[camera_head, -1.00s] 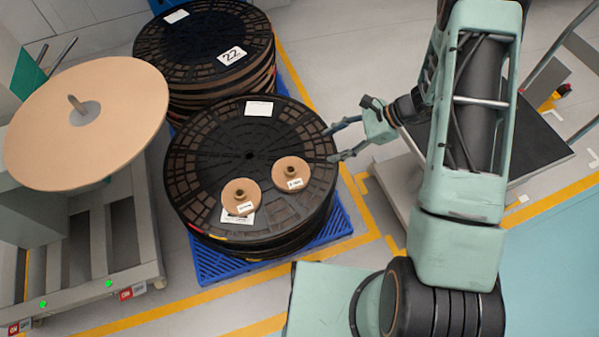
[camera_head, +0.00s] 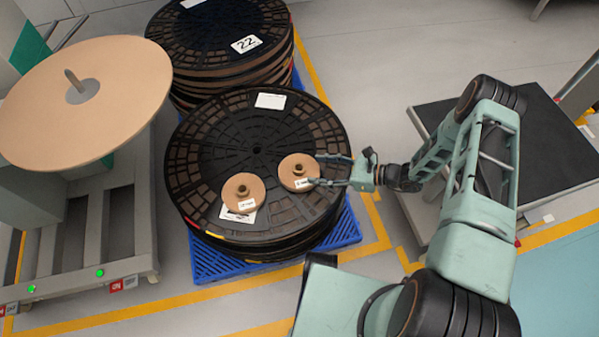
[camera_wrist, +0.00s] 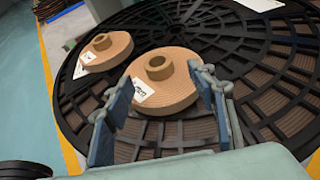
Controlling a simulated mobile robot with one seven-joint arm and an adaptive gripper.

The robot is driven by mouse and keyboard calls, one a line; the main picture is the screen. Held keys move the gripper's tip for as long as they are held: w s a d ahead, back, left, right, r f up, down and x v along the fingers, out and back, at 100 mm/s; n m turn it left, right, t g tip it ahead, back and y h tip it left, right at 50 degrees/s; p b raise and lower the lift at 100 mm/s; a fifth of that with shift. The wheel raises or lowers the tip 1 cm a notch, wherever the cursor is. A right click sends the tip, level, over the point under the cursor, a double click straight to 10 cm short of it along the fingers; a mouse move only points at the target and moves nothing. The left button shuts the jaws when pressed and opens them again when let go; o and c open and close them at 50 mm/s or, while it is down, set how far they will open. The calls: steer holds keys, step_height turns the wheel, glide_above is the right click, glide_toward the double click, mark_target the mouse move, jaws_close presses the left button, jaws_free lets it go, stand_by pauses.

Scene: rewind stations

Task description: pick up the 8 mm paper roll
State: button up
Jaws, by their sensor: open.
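Two tan paper rolls with raised hubs and white labels lie flat on the black reel stack. The right roll (camera_head: 289,176) is the large near one in the wrist view (camera_wrist: 165,92); the left roll (camera_head: 232,189) is the farther one there (camera_wrist: 115,49). The label print is too small to read, so I cannot tell which is the 8 mm roll. My gripper (camera_head: 317,169) is open and empty at the right roll's right edge. In the wrist view its two fingers (camera_wrist: 160,82) straddle the near part of that roll; contact is not clear.
The front black reel stack (camera_head: 255,125) stands on a blue pallet (camera_head: 225,262). Another reel stack (camera_head: 205,35) labelled 22 stands behind. A large tan disc (camera_head: 120,110) on a grey stand is at left. A dark-topped platform (camera_head: 545,140) is at right.

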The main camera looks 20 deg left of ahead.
mark_target(295, 168)
steer(key=b+x, duration=0.1)
steer(key=x, duration=0.4)
steer(key=shift+s+a, duration=0.1)
steer(key=shift+a, duration=0.25)
steer(key=shift+c, duration=0.6)
steer(key=c, duration=1.3)
